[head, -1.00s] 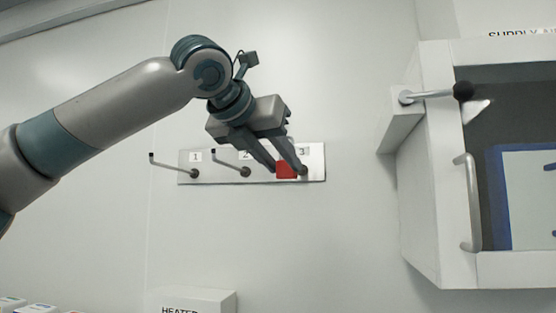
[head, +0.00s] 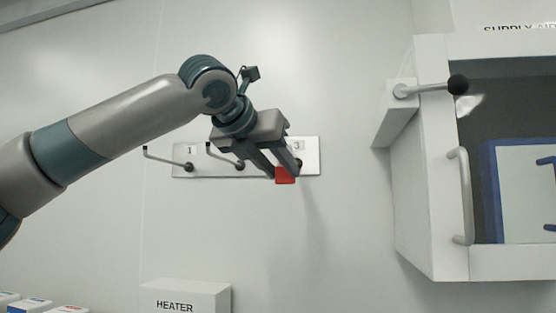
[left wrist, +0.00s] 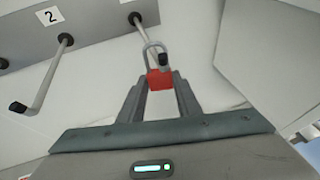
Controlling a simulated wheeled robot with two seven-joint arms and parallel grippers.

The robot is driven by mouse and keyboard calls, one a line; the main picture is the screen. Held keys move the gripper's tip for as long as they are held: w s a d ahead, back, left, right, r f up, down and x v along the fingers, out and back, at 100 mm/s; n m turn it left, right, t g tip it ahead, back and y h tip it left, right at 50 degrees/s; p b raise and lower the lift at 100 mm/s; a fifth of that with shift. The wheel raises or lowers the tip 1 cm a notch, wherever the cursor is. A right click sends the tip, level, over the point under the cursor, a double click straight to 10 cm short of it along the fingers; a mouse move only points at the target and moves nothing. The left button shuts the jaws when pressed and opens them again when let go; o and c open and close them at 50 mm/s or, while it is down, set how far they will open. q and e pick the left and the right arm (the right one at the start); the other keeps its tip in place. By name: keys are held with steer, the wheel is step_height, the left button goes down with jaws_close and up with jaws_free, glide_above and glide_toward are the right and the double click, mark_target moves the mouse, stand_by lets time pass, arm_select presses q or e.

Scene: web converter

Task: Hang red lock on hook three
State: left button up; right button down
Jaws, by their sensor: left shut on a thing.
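The red lock (head: 285,176) is held between the fingertips of my left gripper (head: 281,168), in front of the hook board (head: 262,168) near its right end. In the left wrist view the lock (left wrist: 159,82) has its grey shackle up, overlapping the black tip of hook three (left wrist: 143,32); I cannot tell whether the hook passes through the shackle. The left gripper (left wrist: 160,95) is shut on the lock body. In the head view, most of hook three is hidden behind my gripper. My right gripper is not in view.
Hook one (head: 167,161) and hook two (head: 224,156) stick out empty to the left. A white cabinet with a handle (head: 461,195) and a black-knobbed lever (head: 430,89) stands at the right. A heater box (head: 186,297) is below. The wall between is clear.

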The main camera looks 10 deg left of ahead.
arm_select(q)
steer(key=shift+f, duration=0.3)
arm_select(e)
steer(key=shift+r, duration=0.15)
arm_select(q)
steer(key=shift+w+f, duration=0.1)
stand_by(0.4)
steer(key=o, duration=1.2)
steer(key=shift+o, duration=0.2)
steer(key=b+v, duration=0.3)
steer(key=v, duration=1.4)
steer(key=shift+s, duration=0.2)
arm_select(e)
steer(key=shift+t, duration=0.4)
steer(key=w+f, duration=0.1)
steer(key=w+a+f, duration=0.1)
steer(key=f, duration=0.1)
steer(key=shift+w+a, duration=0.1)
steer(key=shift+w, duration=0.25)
